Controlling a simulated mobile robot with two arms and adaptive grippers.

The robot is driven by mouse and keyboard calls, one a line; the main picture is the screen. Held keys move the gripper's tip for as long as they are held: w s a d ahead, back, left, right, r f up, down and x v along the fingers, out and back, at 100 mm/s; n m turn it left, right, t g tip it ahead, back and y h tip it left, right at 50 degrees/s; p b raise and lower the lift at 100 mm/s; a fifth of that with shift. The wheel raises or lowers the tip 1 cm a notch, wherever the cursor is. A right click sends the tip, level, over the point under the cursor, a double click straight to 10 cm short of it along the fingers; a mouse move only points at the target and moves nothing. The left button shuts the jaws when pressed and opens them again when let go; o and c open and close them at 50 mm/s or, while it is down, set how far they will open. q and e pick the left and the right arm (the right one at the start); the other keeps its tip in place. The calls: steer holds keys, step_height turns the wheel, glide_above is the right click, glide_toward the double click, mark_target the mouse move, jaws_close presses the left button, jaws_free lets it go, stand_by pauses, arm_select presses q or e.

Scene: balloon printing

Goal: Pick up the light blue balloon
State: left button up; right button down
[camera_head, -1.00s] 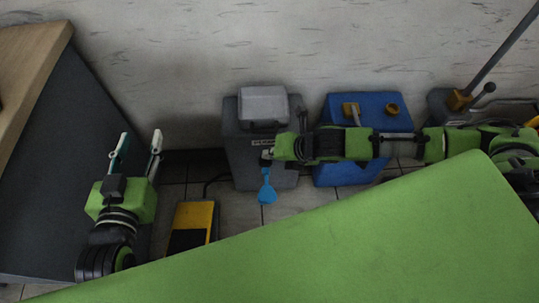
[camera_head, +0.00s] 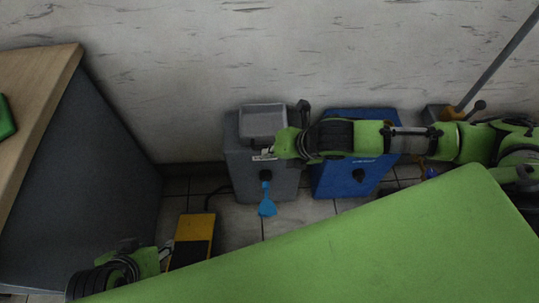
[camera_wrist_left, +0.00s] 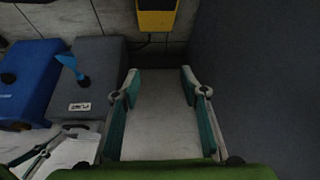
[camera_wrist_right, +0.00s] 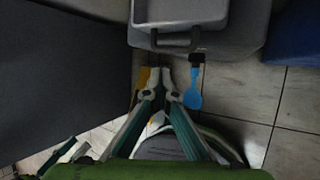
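The light blue balloon (camera_head: 267,206) hangs limp from the front nozzle of the grey machine (camera_head: 240,178). It also shows in the left wrist view (camera_wrist_left: 68,63) and the right wrist view (camera_wrist_right: 194,93). My right gripper (camera_head: 268,153) is in front of the grey machine in the head view. In the right wrist view its fingertips (camera_wrist_right: 161,74) are together with nothing between them, just left of the balloon and apart from it. My left gripper (camera_head: 166,252) is low at the left in the head view. Its fingers (camera_wrist_left: 160,80) are wide apart and empty in the left wrist view.
A blue machine (camera_head: 345,180) stands right of the grey one. A yellow and black pedal (camera_head: 194,228) lies on the floor to the left. A dark cabinet with a wooden top (camera_head: 40,72) is at the far left. A large green surface (camera_head: 350,245) fills the foreground.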

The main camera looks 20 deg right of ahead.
arm_select(q)
steer(key=shift+s+a+r+g+p, duration=0.15)
steer(key=shift+s+g+p, duration=0.1)
steer(key=shift+s+p, duration=0.25)
steer(key=shift+s+a+r+g+p, duration=0.2)
steer(key=shift+s+g+p, duration=0.1)
steer(key=shift+s, duration=0.4)
steer(key=shift+s+a+r+g+p, duration=0.15)
steer(key=shift+s+g+p, duration=0.1)
steer(key=shift+s+p, duration=0.25)
arm_select(e)
step_height(320, 180, up, 7)
arm_select(q)
steer(key=shift+s, duration=0.1)
arm_select(e)
steer(key=shift+r, duration=0.15)
steer(key=c, duration=2.8)
jaws_free()
steer(key=o, duration=2.2)
